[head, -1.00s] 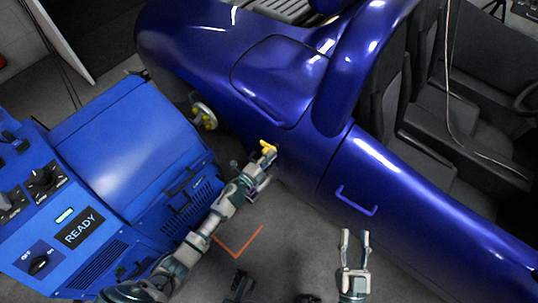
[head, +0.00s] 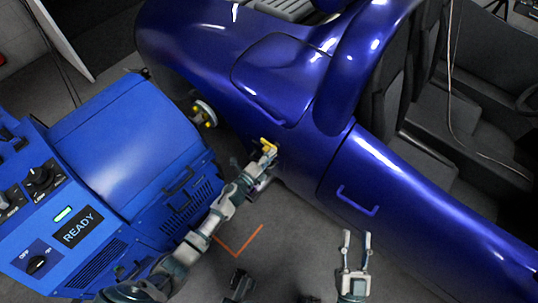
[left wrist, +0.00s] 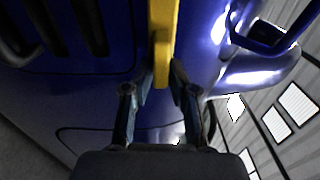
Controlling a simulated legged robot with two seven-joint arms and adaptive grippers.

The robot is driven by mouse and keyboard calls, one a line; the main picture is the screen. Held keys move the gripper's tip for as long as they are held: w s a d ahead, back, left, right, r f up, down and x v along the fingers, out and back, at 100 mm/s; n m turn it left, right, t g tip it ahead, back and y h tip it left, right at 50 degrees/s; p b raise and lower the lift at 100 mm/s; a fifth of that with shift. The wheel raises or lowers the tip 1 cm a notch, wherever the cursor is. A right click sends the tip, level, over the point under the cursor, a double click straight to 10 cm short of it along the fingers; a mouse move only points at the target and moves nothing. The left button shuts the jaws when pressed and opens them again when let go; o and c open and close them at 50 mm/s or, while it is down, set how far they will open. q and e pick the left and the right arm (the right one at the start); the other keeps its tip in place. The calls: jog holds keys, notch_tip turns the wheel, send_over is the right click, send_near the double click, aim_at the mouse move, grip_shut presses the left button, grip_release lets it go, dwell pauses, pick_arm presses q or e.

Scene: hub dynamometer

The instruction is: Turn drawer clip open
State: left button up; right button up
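The yellow clip (head: 267,142) sits on the lower side of the blue car body, just behind the wheel hub. In the left wrist view the clip (left wrist: 163,45) is a yellow bar running up from between the fingertips. My left gripper (head: 266,152) is at the clip. In the left wrist view its fingertips (left wrist: 163,75) close in on both sides of the bar and appear to touch it. My right gripper (head: 356,235) is open and empty, near the car's door side.
A blue dynamometer unit (head: 130,150) with knobs and a READY panel (head: 78,228) stands at the left. The hub (head: 204,113) shows between it and the blue car (head: 400,190). A blue handle (head: 357,203) is on the car's side. Grey floor lies below.

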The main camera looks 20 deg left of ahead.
pick_arm(q)
jog(key=shift+o, duration=0.2)
jog(key=shift+w+d, duration=0.4)
jog(key=shift+d, duration=0.15)
jog(key=shift+s, duration=0.1)
pick_arm(e)
jog(key=shift+w+d+f, duration=0.2)
jog(key=shift+w+d, duration=0.15)
jog(key=shift+d, duration=0.05)
pick_arm(q)
jog(key=shift+a+f, duration=0.1)
jog(key=shift+a, duration=0.25)
jog(key=shift+s, duration=0.2)
jog(key=shift+s+a+f, duration=0.1)
jog(key=shift+s+a, duration=0.15)
jog(key=shift+s, duration=0.1)
jog(key=v, duration=1.1)
pick_arm(e)
jog(key=shift+s+a, duration=0.1)
pick_arm(q)
jog(key=shift+d, duration=0.15)
